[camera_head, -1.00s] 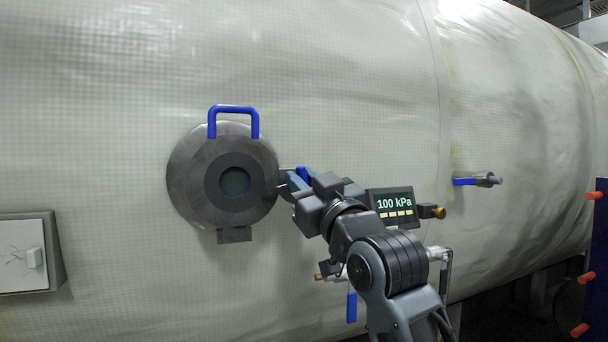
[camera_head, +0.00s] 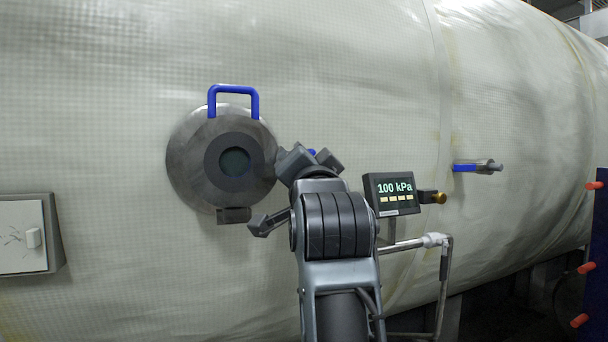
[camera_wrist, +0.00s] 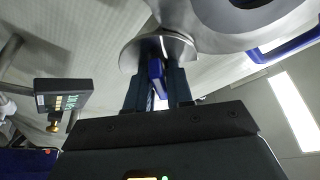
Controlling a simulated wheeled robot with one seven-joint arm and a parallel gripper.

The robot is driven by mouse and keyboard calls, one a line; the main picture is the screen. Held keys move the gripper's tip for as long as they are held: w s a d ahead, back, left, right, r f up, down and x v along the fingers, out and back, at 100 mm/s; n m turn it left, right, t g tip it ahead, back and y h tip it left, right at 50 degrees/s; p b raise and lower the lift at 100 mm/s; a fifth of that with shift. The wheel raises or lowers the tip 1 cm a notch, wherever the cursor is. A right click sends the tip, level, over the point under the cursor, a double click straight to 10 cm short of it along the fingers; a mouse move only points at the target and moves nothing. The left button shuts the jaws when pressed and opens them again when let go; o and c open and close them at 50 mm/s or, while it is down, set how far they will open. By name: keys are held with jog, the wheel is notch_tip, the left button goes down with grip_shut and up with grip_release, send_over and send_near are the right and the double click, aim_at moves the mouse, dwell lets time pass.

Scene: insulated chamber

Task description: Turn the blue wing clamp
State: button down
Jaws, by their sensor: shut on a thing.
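The blue wing clamp (camera_wrist: 155,70) is at the right edge of the round metal hatch (camera_head: 187,170), beside a rounded metal piece (camera_wrist: 185,45). In the wrist view, its blue wing sits between the two dark fingers of my gripper (camera_wrist: 158,84), which is shut on it. In the head view, only a small blue bit of the clamp (camera_head: 312,152) shows; my wrist and arm hide the rest. My gripper is seen from behind there, right of the hatch's dark round window (camera_head: 235,162).
A blue handle (camera_head: 234,90) tops the hatch. A gauge screen (camera_head: 395,188) reading 100 kPa stands right of my arm on a pipe frame (camera_head: 443,280). A blue-handled valve (camera_head: 476,167) is farther right. A white switch box (camera_head: 22,236) is at left.

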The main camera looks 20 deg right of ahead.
jog(key=shift+f+m+g+h+b, duration=0.1)
jog(key=shift+m+g+h+b, duration=0.35)
jog(key=shift+m, duration=0.9)
jog(key=shift+m+g+h+b, duration=0.15)
jog(key=shift+m+g+b, duration=0.45)
jog(key=shift+m, duration=0.75)
jog(key=c, duration=1.2)
grip_release()
jog(key=shift+o, duration=0.2)
jog(key=b+v, duration=0.1)
jog(key=v, duration=0.6)
jog(key=shift+s+a, duration=0.15)
jog(key=shift+s, duration=0.2)
jog(key=shift+f, duration=0.1)
